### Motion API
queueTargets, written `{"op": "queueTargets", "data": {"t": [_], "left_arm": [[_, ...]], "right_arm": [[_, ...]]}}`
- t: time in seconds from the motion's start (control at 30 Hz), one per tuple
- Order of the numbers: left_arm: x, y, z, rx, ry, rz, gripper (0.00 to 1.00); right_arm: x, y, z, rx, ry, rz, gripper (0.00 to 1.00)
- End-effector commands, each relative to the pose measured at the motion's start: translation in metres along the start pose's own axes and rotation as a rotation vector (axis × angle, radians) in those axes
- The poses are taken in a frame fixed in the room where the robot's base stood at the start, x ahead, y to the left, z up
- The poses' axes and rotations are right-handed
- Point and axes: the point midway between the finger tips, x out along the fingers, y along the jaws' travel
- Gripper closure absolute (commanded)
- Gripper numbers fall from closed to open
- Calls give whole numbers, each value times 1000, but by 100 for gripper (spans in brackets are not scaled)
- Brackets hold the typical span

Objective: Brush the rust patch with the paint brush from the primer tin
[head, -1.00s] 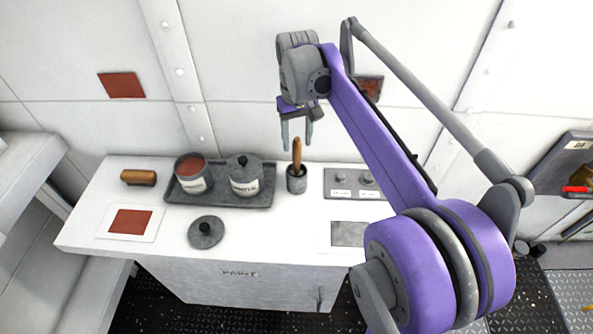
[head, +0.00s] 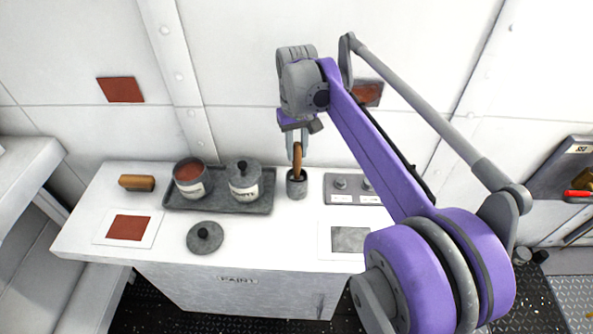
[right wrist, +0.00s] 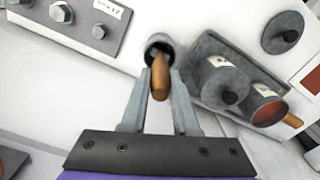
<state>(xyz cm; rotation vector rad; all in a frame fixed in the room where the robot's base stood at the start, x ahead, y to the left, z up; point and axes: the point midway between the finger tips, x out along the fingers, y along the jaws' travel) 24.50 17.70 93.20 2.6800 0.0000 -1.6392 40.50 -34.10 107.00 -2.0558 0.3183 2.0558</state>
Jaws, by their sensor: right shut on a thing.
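My right gripper (head: 297,150) points down over the white cabinet, its fingers shut on the wooden handle of the paint brush (head: 297,163). The brush stands upright in a small grey cup (head: 297,190); its bristles are hidden. The right wrist view shows the handle (right wrist: 160,78) between the fingertips. An open tin of red-brown paint (head: 190,190) stands on a dark tray beside a lidded tin (head: 243,188); I cannot read their labels surely. A mottled rusty patch (head: 369,93) on the wall is partly behind my right arm. My left gripper is out of view.
The tray (head: 217,205) lies left of the cup. A loose lid (head: 205,237), a red sample card (head: 130,227), a grey sample card (head: 349,239) and a brown cylinder (head: 137,183) lie on the cabinet top. A plain red square (head: 120,90) is on the wall. A bolted plate (head: 352,198) lies right.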

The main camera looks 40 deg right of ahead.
Motion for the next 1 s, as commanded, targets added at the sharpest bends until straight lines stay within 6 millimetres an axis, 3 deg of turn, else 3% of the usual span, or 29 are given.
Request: {"op": "queueTargets", "data": {"t": [1.0], "left_arm": [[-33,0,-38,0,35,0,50]], "right_arm": [[-58,0,-1,0,2,0,100]]}}
